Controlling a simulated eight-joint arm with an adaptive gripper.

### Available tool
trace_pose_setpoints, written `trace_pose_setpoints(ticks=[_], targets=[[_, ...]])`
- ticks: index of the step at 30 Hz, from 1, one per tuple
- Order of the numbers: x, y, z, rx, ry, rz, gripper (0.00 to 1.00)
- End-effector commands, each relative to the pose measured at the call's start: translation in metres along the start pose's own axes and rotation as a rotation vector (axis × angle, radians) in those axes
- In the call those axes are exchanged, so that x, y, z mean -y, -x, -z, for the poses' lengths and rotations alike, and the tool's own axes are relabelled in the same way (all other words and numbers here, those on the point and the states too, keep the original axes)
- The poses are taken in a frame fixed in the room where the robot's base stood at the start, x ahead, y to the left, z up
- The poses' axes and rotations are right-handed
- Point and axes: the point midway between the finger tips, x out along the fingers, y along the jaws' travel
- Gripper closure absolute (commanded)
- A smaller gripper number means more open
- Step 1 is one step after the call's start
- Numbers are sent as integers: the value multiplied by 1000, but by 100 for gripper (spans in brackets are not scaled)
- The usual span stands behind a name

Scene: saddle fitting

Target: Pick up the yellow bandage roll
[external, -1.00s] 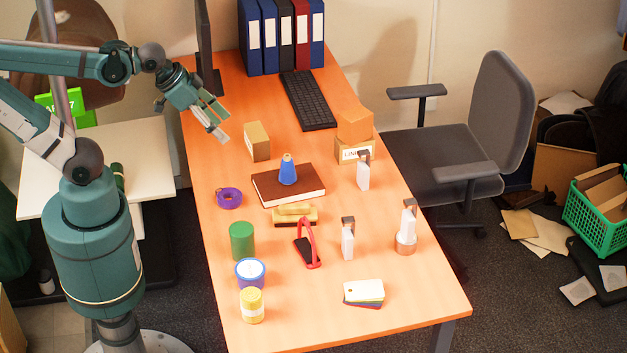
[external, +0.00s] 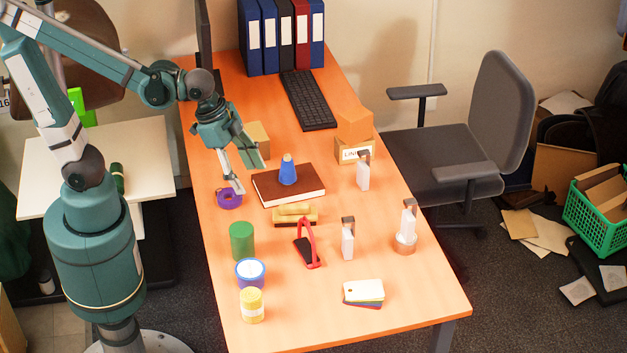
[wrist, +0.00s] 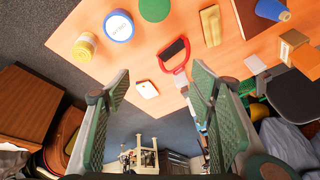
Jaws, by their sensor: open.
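The yellow bandage roll (external: 251,305) stands upright at the near left corner of the table, a short yellow cylinder with a pale band. It also shows at the upper left of the wrist view (wrist: 84,46). My gripper (external: 252,178) is open and empty, above the table between the purple tape roll and the brown book, well behind the bandage roll. In the wrist view its two green fingers (wrist: 162,82) stand wide apart with nothing between them.
A blue-rimmed tub (external: 250,273) stands just behind the bandage roll, and a green cylinder (external: 242,241) behind that. The table front between roll and cards is clear.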

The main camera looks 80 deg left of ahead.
Motion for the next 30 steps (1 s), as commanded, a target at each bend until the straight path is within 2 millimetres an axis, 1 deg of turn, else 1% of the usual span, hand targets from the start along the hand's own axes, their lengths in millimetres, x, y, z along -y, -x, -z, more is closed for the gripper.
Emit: trace_pose_setpoints(ticks=[1,6,15,24,30], targets=[[-7,-7,5,9,-29,-9,46],[-29,-29,16,43,-132,-40,46],[-73,-69,30,101,-315,-94,46],[-121,-110,39,156,-498,-148,46],[-155,-137,39,193,-622,-185,46]])
